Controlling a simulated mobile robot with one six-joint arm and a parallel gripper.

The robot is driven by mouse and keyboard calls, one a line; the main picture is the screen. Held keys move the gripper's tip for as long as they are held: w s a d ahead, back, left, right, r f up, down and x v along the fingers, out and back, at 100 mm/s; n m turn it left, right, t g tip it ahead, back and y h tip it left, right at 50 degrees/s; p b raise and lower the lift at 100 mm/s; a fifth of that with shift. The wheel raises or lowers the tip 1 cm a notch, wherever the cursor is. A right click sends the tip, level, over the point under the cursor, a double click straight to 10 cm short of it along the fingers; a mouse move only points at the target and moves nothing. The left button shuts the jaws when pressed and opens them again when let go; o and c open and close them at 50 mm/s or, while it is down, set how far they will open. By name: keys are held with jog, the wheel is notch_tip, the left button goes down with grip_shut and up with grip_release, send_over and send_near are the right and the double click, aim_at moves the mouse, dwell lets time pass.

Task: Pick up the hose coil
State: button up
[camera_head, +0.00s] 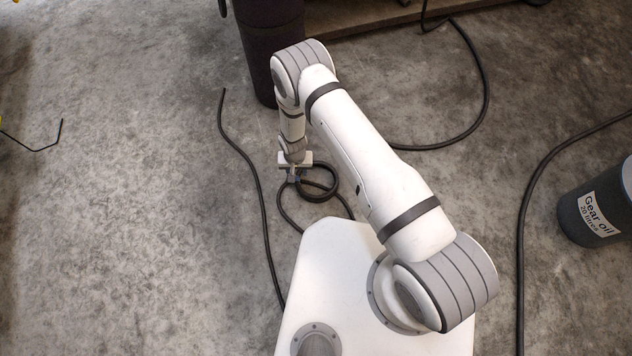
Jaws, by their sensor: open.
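The hose coil (333,184) is a set of dark loops lying on the concrete floor, just beyond my white base. Part of it is hidden behind my gripper and my arm. My gripper (294,178) points down at the left side of the coil. It is open, with its fingers over or beside the loops. The fingertips are small and partly hidden, so I cannot tell whether they touch the hose.
A dark cable (258,190) runs along the floor left of the coil. More cable (484,90) curves at the upper right. A dark cylinder (271,50) stands behind my arm. A gear oil drum (597,208) stands at the right. The left floor is mostly clear.

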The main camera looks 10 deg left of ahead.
aim_at(297, 178)
jog(key=f+b, duration=0.1)
jog(key=f, duration=0.1)
jog(key=f+b, duration=0.1)
jog(key=f, duration=0.1)
jog(key=f+b, duration=0.1)
jog(key=f, duration=0.1)
jog(key=shift+s+a+f, duration=0.15)
jog(key=shift+s, duration=0.1)
jog(key=shift+c, duration=0.2)
grip_shut()
